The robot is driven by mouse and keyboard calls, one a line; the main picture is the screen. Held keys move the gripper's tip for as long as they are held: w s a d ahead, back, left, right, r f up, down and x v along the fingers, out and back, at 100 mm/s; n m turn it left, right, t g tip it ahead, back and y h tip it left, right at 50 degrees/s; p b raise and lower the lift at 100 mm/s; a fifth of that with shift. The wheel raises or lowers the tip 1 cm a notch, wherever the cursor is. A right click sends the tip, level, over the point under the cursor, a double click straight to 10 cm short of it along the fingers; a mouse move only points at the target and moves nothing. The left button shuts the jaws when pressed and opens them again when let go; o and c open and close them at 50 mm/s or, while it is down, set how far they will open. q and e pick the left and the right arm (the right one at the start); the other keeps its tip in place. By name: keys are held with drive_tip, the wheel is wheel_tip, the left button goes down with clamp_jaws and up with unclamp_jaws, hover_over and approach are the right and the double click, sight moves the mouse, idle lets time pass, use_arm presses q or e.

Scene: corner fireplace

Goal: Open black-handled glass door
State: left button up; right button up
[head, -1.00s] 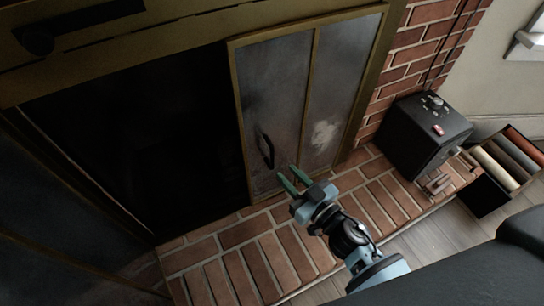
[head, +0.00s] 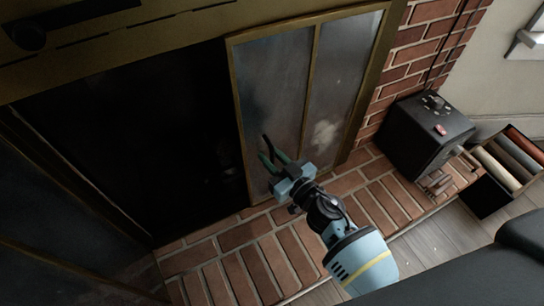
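The glass door (head: 272,85) is brass-framed with two smoky panels and stands at the right side of the dark fireplace opening in the head view. Its black handle is low on the left panel, now mostly hidden by my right gripper. My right gripper (head: 264,148) has its green fingers apart, reaching to the handle's place at the panel. I cannot tell whether the fingers touch the handle or lie around it. My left gripper is not in view.
The brick hearth (head: 235,262) runs below the door. A black box with knobs (head: 428,133) stands on it at right, beside an open box of coloured rolls (head: 492,170). Another glass panel (head: 50,225) is at lower left. The fireplace opening (head: 130,140) is dark.

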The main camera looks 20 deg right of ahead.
clamp_jaws()
